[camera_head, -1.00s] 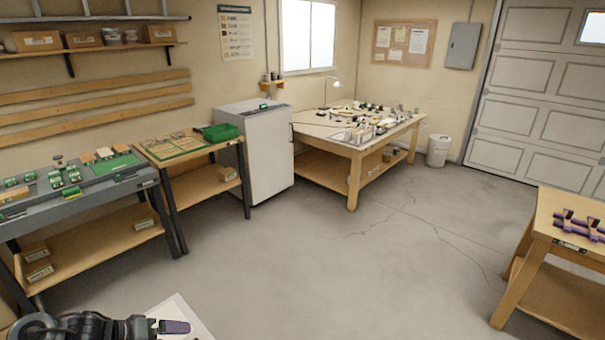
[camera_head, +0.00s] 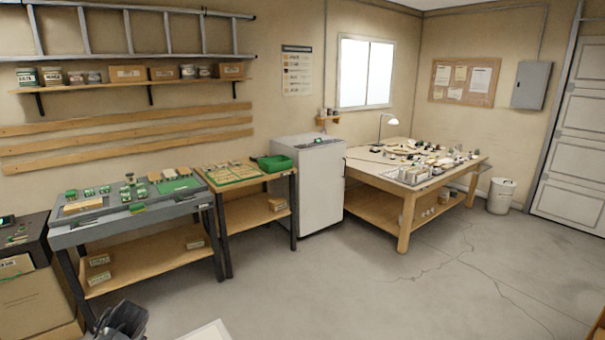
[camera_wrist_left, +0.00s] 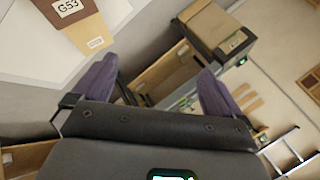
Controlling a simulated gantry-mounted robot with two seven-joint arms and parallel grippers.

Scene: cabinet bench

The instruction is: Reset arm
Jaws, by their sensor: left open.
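My left gripper (camera_wrist_left: 158,78) shows in the left wrist view with its two purple fingers spread wide and nothing between them. My right gripper is in neither view.
A grey bench (camera_head: 125,217) with green parts stands at the left, beside a wooden table (camera_head: 245,184) and a white cabinet (camera_head: 308,190). A large workbench (camera_head: 388,205) stands at the back. A brown box marked G53 (camera_wrist_left: 75,15) shows in the wrist view. The middle floor is clear.

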